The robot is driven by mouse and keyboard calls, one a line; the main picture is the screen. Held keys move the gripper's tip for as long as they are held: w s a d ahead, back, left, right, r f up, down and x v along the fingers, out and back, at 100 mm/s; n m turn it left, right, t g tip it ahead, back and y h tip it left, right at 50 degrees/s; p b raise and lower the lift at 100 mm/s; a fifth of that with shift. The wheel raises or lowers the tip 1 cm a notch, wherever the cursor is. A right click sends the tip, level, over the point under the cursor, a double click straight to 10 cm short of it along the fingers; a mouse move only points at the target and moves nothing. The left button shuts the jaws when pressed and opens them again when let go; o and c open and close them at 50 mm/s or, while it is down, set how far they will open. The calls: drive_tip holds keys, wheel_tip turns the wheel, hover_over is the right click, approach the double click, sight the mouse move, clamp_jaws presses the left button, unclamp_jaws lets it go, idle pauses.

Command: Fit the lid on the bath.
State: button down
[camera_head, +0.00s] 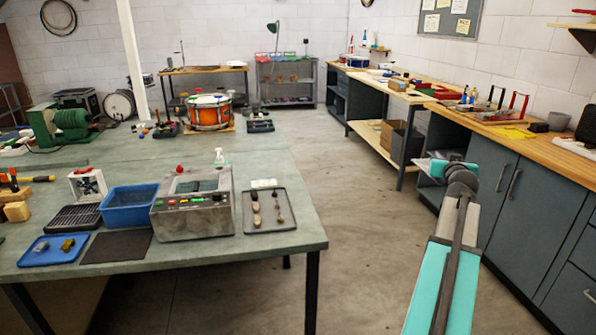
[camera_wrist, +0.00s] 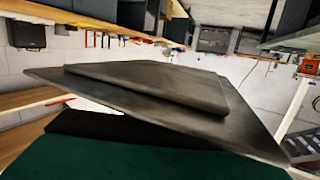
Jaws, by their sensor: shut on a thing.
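The bath (camera_head: 193,216) is a grey metal box with lit buttons on its front, standing near the front edge of the green-topped bench. Its top basin looks open. My gripper (camera_head: 446,168) is away to the right, over the aisle in front of the dark cabinets. It is shut on the lid, a flat dark grey plate with a raised smaller panel. The lid fills the middle of the wrist view (camera_wrist: 150,90) and looks tilted there. In the head view only a small grey part of it shows beside the teal jaw. The grip itself is mostly hidden.
A blue bin (camera_head: 130,207) and a black mat (camera_head: 117,246) are left of the bath. A grey tray with small parts (camera_head: 270,211) is close on its right. A spray bottle (camera_head: 219,158) stands behind it. The aisle floor (camera_head: 350,215) is clear.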

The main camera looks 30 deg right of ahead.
drive_tip(key=w+a+n+t+y, duration=0.2)
drive_tip(key=w+a+y, duration=0.1)
drive_tip(key=w+a, duration=1.1)
drive_tip(key=w+a+n+t+y, duration=0.1)
drive_tip(key=w+a+n+y, duration=0.15)
drive_tip(key=w+a, duration=1.25)
drive_tip(key=a+n+y, duration=0.1)
drive_tip(key=a+y, duration=0.1)
drive_tip(key=a, duration=1.2)
drive_tip(key=w+a+n+t+y, duration=0.1)
drive_tip(key=a+n+y, duration=0.1)
drive_tip(key=a, duration=1.2)
drive_tip(key=w+a+n+t+y, duration=0.1)
drive_tip(key=a+y, duration=0.1)
drive_tip(key=a, duration=1.2)
drive_tip(key=shift+a+r+n, duration=0.1)
drive_tip(key=shift+r+n, duration=0.05)
drive_tip(key=shift+n, duration=0.1)
